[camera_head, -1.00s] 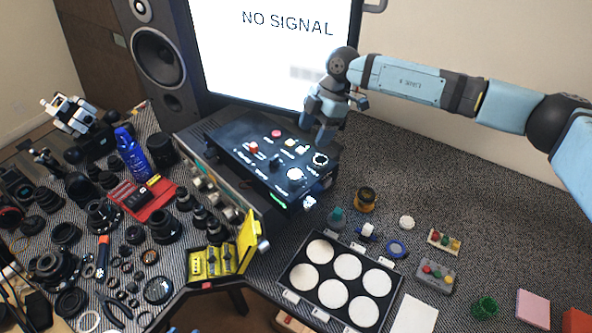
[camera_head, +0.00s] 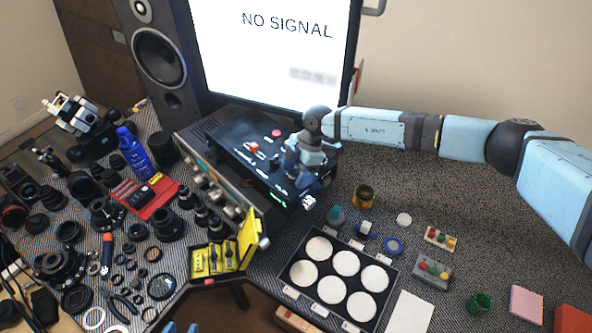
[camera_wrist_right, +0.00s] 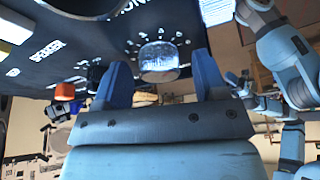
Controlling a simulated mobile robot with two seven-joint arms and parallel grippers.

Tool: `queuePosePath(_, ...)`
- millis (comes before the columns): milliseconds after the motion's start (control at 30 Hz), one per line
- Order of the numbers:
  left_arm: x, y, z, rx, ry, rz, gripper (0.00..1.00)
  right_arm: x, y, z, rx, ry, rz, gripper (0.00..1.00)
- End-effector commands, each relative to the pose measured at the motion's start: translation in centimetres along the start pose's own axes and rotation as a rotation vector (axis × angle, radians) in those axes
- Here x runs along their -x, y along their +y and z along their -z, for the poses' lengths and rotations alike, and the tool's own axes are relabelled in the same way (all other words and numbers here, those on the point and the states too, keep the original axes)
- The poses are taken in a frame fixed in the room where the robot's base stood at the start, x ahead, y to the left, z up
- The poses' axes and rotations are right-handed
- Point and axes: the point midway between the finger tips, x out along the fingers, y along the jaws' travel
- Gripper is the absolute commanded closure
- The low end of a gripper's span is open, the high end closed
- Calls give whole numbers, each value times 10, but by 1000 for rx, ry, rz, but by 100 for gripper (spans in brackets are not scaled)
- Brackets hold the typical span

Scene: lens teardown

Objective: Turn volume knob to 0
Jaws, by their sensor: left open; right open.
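The black control box (camera_head: 235,140) stands below the monitor, with knobs and buttons on its top. In the right wrist view a shiny clear-silver knob (camera_wrist_right: 159,60) with dial marks around it lies just past my fingertips, roughly between them. I cannot read its label, so I cannot tell whether it is the volume knob. My right gripper (camera_head: 306,160) is over the right part of the box and hides the knobs there. Its blue fingers (camera_wrist_right: 163,80) are apart, with nothing gripped. My left gripper (camera_head: 181,327) shows only as blue fingertips at the bottom edge, apart and empty.
A red button (camera_head: 254,147) is on the box. A tray of white discs (camera_head: 338,318) lies in front. Lenses and tools crowd the left.

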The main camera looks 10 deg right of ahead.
Motion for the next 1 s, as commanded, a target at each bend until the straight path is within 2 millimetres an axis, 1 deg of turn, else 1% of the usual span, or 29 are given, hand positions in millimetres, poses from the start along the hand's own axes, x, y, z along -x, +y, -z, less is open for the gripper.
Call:
queuePosePath(67,0,0,0,0,0,0,57,0,0,0,0,0,0,35)
queuePosePath(100,0,0,0,0,0,0,57,0,0,0,0,0,0,37)
queuePosePath(167,0,0,0,0,-1,0,57,0,0,0,0,0,0,51)
queuePosePath(200,0,0,0,0,-1,0,57,0,0,0,0,0,0,60)
queuePosePath(267,0,0,0,1,-1,-1,57,0,0,0,0,0,0,74)
queuePosePath(300,0,0,0,1,-1,-1,57,0,0,0,0,0,0,83)
queuePosePath(333,0,0,0,1,-1,-1,57,0,0,0,0,0,0,84)
queuePosePath(667,-2,1,-3,1,-1,-2,57,0,1,0,39,0,16,84)
queuePosePath(867,-5,2,-8,2,-2,-4,57,-1,1,0,142,0,59,84)
queuePosePath(1000,-10,4,-13,3,-3,-8,57,-2,2,-1,250,-1,102,84)
